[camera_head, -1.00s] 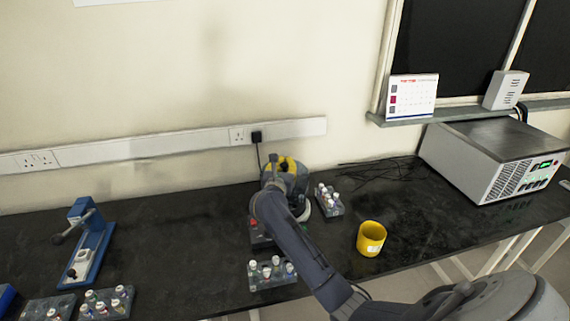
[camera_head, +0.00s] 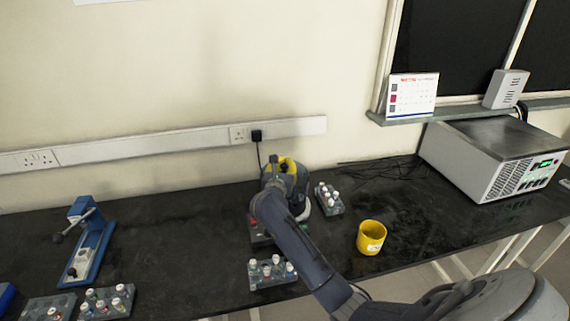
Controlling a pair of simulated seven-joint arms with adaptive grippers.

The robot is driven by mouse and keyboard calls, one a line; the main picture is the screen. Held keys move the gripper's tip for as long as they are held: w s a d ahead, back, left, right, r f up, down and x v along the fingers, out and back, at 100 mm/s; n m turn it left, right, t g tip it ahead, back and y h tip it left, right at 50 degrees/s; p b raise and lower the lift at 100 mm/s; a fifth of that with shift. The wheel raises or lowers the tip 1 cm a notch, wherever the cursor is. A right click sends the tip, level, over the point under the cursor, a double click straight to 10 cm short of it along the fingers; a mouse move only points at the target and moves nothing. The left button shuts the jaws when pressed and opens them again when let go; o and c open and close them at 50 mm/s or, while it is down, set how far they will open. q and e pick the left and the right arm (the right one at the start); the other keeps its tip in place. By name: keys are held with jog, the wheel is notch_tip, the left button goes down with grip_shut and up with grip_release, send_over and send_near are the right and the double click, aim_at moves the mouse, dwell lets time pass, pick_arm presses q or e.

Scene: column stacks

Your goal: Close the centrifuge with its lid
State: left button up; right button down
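My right arm reaches in from the lower right over the bench. Its gripper (camera_head: 275,176) is at the arm's far end, beside a rounded grey and yellow thing (camera_head: 288,163) below the wall socket. This looks like part of the centrifuge or its lid, but the arm covers much of it. A dark box-like part with a red spot (camera_head: 255,233) shows just left of the forearm and may be the centrifuge's front. The fingers are hidden, so I cannot tell whether they hold anything. The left gripper is not in view.
A yellow cup (camera_head: 371,238) stands right of the arm. Vial racks stand behind it (camera_head: 329,198), in front of it (camera_head: 270,272) and at lower left (camera_head: 107,303). A blue device (camera_head: 88,247) is at left, a grey instrument (camera_head: 495,158) at right. The left-middle bench is clear.

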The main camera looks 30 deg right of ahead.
jog(key=shift+f, duration=3.4)
jog(key=c, duration=0.9)
grip_release()
jog(key=shift+c, duration=0.2)
jog(key=shift+r, duration=0.1)
jog(key=shift+r, duration=2.85)
